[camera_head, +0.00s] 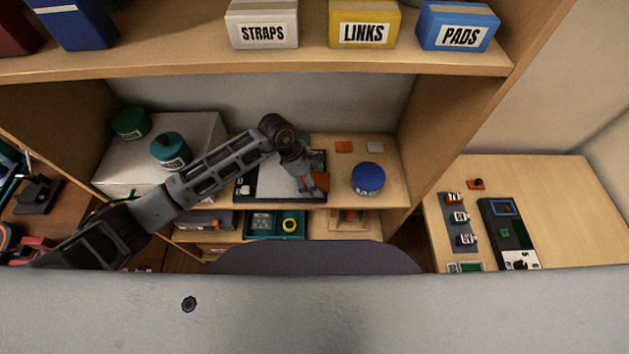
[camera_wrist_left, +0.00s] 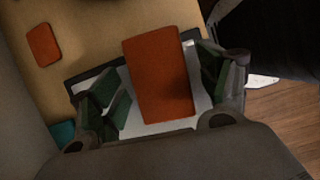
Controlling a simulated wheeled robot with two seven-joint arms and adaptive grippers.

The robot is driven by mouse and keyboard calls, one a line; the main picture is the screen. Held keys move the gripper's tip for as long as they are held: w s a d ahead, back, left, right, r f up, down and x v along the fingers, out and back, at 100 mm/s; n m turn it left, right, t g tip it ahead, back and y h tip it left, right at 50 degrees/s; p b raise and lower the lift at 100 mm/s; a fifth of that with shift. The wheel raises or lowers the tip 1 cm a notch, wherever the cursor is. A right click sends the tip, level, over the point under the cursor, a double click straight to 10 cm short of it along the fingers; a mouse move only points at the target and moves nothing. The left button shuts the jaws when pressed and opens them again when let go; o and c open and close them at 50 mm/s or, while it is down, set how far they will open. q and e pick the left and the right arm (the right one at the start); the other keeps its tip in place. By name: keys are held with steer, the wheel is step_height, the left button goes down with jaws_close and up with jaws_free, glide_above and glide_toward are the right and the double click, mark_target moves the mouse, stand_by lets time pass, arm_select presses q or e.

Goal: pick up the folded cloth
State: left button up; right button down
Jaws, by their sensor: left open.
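A flat orange rectangle, which looks like the folded cloth (camera_wrist_left: 158,75), lies between the fingers of my left gripper (camera_wrist_left: 160,98) in the left wrist view. The gripper is open, with a finger on each side of the cloth and white surface showing on both sides of it. In the head view, the left gripper (camera_head: 308,186) points down over a dark-framed white tray or board (camera_head: 268,180) on the shelf. The cloth (camera_head: 320,180) shows there partly hidden behind the gripper. My right gripper is not in view.
A white box (camera_head: 130,165) with green containers is at the left. An upper shelf (camera_head: 290,62) holds labelled boxes.

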arm_select(q)
steer(key=c, duration=1)
steer(key=shift+r, duration=0.15)
steer(key=shift+r+p, duration=0.2)
steer(key=shift+p, duration=0.3)
step_height(320, 180, up, 8)
steer(key=shift+r+b, duration=0.1)
steer(key=shift+b, duration=0.9)
steer(key=shift+r, duration=0.85)
